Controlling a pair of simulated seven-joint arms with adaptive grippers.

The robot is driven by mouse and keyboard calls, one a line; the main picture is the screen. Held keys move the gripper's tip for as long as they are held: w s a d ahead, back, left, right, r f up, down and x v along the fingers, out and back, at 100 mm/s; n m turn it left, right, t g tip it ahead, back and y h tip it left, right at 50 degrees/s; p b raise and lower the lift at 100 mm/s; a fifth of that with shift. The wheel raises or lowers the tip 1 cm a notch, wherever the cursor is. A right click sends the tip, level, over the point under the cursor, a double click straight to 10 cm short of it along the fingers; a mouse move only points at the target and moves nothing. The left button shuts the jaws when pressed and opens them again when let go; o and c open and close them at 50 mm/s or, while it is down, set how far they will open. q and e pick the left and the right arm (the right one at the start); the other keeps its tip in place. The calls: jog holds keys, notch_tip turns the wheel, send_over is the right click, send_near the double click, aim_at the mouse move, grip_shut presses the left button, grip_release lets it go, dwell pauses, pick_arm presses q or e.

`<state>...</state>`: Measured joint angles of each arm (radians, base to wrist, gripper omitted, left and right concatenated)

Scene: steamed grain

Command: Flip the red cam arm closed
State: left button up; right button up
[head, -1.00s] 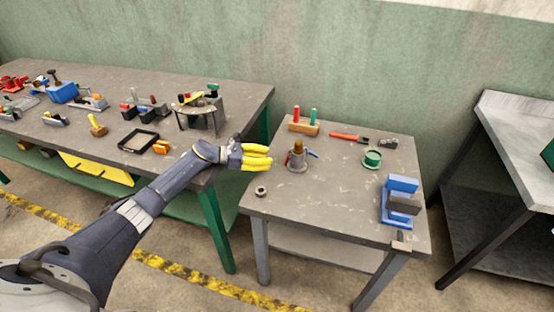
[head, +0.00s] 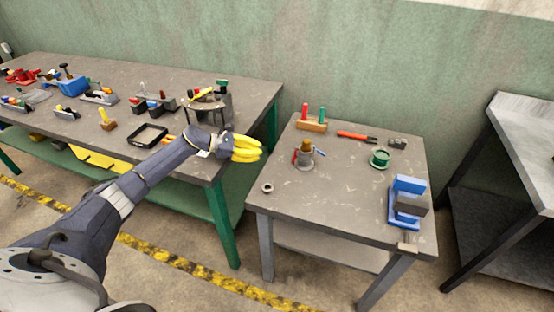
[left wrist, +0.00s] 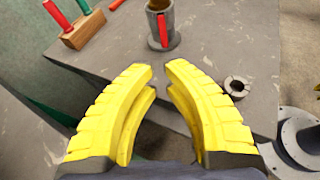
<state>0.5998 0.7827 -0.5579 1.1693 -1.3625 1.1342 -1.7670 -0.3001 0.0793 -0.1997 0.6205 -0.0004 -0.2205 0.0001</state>
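A small grey round fixture (head: 306,161) with a brown cylinder (head: 306,145) in its top stands on the small table. A red cam arm (head: 295,156) is at its left side, and a blue lever (head: 319,152) sticks out at its right. In the left wrist view the red cam arm (left wrist: 162,30) runs up the side of the fixture (left wrist: 161,44) facing me. My left gripper (head: 246,148), with yellow fingers, is left of the fixture and apart from it. In the left wrist view the gripper (left wrist: 159,68) is open and empty. My right gripper is not in view.
On the small table (head: 340,200) are a grey ring (head: 267,188), a wooden block with red and green pegs (head: 312,126), a green spool (head: 380,158) and a blue clamp (head: 407,200). The larger bench (head: 120,75) at left holds several tools.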

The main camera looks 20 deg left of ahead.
aim_at(281, 167)
pick_arm(q)
jog(key=shift+s+a+f+g+y, duration=0.35)
jog(key=shift+s+a+g+y, duration=0.2)
jog(key=shift+s, duration=0.25)
grip_shut()
jog(key=shift+n, duration=0.4)
jog(key=x, duration=1.2)
jog(key=shift+w+r, duration=0.1)
jog(key=shift+w+d+f, duration=0.1)
jog(key=shift+w+d, duration=0.15)
jog(key=shift+d, duration=0.2)
jog(key=shift+w+d+f, duration=0.15)
jog(key=shift+w+d, duration=0.1)
jog(key=shift+d, duration=0.2)
jog(key=shift+f, duration=0.1)
